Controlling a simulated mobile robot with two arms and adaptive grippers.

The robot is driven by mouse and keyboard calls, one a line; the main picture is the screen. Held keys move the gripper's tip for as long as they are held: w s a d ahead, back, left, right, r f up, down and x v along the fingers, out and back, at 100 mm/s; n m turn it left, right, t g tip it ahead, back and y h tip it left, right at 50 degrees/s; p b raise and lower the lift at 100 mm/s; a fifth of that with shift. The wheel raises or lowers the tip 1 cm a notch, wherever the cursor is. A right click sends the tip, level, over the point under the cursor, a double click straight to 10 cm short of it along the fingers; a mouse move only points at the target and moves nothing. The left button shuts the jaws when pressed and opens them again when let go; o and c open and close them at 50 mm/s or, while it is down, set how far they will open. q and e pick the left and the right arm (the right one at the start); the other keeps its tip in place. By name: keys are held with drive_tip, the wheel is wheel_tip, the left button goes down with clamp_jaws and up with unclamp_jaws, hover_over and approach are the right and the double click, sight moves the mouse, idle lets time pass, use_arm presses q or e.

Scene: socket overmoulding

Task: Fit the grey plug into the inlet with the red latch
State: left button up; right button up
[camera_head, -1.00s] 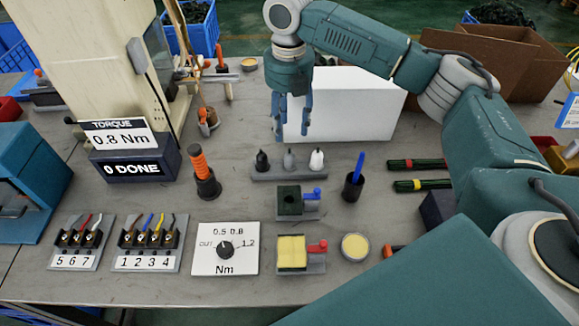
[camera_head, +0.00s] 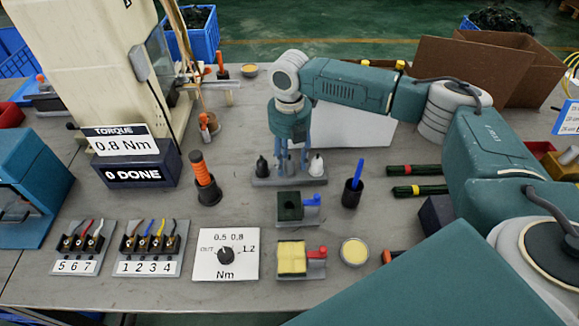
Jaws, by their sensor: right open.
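The grey plug (camera_head: 290,166) stands in the middle of a dark rack (camera_head: 288,181), between a black plug (camera_head: 262,167) and a white plug (camera_head: 316,166). My right gripper (camera_head: 291,165) points down over the rack, open, with its fingers on either side of the grey plug and partly hiding it. I cannot tell if they touch it. The inlet with the red latch (camera_head: 317,253) has a yellow face (camera_head: 291,257) and sits nearer the front edge. My left gripper is not in view.
Between the rack and that inlet stands a dark green inlet (camera_head: 289,206) with a blue latch (camera_head: 312,200). A cup with a blue pen (camera_head: 351,192) and a yellow round tin (camera_head: 354,251) are to the right. A white box (camera_head: 350,128) stands behind the gripper.

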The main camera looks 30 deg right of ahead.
clamp_jaws()
drive_tip(key=shift+r, duration=0.15)
